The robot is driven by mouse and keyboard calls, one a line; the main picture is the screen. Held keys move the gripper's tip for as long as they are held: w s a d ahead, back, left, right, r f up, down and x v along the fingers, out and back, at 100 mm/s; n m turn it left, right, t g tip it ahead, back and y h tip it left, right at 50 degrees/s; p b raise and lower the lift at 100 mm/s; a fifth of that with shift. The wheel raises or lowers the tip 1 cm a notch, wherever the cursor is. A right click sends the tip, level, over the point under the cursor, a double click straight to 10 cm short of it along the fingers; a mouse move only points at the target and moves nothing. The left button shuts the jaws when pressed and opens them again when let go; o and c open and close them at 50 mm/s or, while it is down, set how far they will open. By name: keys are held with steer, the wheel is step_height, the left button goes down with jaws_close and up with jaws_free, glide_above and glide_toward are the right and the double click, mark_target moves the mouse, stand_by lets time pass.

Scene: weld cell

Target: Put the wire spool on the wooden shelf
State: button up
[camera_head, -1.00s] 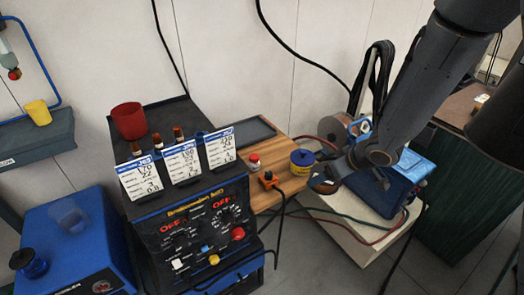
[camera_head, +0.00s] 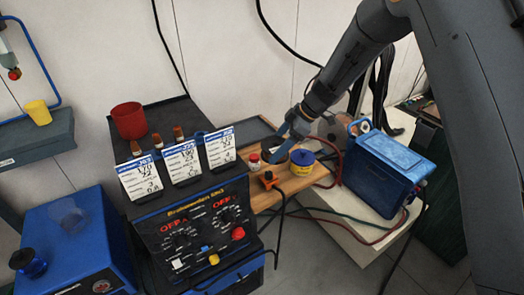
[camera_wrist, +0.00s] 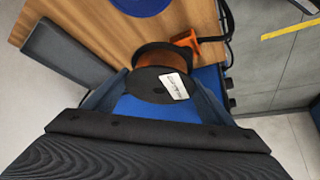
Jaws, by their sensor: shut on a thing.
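The wire spool (camera_wrist: 160,60) has black end discs, copper-brown wire and a white label. My gripper (camera_wrist: 162,84) is shut on it, with one finger on each side. In the head view my gripper (camera_head: 283,146) reaches down over the wooden shelf (camera_head: 322,176), between a red-capped jar and a blue-yellow tin. The spool shows there only as a small dark shape at the fingertips. The shelf's bare wood (camera_wrist: 92,38) lies behind the spool in the wrist view. I cannot tell whether the spool touches the shelf.
The blue-yellow tin (camera_head: 301,161), the red-capped jar (camera_head: 253,162) and an orange clamp (camera_head: 268,179) are close by. A dark tray (camera_head: 238,135) lies at the shelf's back left. The welder (camera_head: 195,225) stands left; a blue case (camera_head: 385,170) stands right.

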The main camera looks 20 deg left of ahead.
steer(key=shift+w+a+r+n+g, duration=0.2)
steer(key=shift+a+n, duration=0.15)
steer(key=shift+a, duration=0.15)
steer(key=shift+w+a+r+n+g, duration=0.1)
steer(key=shift+w+a+n+g, duration=0.1)
steer(key=shift+a+n, duration=0.25)
steer(key=shift+w, duration=0.15)
